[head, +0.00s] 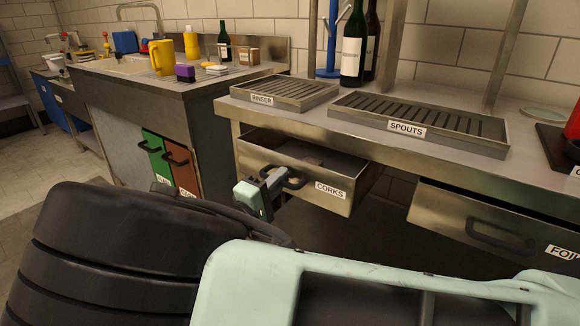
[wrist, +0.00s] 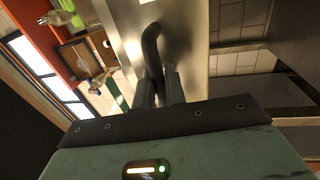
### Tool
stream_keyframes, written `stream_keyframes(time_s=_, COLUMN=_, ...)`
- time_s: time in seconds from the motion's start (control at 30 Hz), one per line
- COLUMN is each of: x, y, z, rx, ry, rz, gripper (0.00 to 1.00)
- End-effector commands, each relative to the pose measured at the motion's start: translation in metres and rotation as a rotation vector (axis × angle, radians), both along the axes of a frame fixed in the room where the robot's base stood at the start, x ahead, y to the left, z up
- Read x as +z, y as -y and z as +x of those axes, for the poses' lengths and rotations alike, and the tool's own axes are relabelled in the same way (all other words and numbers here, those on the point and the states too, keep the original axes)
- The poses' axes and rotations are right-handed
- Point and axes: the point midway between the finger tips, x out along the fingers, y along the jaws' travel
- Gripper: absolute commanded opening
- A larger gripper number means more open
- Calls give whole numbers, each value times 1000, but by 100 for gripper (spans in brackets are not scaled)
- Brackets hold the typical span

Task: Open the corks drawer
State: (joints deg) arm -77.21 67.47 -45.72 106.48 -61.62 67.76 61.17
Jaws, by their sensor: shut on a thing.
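The corks drawer (head: 300,185) is a steel drawer under the counter, with a CORKS label on its front. It stands pulled out, and part of its inside shows over the front. My gripper (head: 275,181) is at the drawer's dark bar handle (head: 293,179) and shut on it. In the wrist view the two fingers of my gripper (wrist: 158,88) close around the dark curved handle (wrist: 152,45), against the steel drawer front (wrist: 185,40). The drawer's full depth inside is hidden.
A drawer labelled FOIL (head: 490,225) to the right also stands out a little. Trays labelled RINSER (head: 283,92) and SPOUTS (head: 420,120) sit on the counter (head: 350,122) above. A sink unit (head: 150,105) with green and red fronts stands left. Open floor (head: 40,165) lies at far left.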

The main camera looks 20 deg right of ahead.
Motion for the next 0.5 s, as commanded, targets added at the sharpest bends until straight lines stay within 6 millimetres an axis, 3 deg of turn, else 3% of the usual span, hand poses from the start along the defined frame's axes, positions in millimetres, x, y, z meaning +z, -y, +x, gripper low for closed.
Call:
stream_keyframes(time_s=0.2, x=2, y=-50, z=-35, rx=8, ry=-4, rz=1, gripper=0)
stream_keyframes(time_s=0.5, x=0, y=-104, z=-75, rx=5, ry=-2, rz=2, gripper=0)
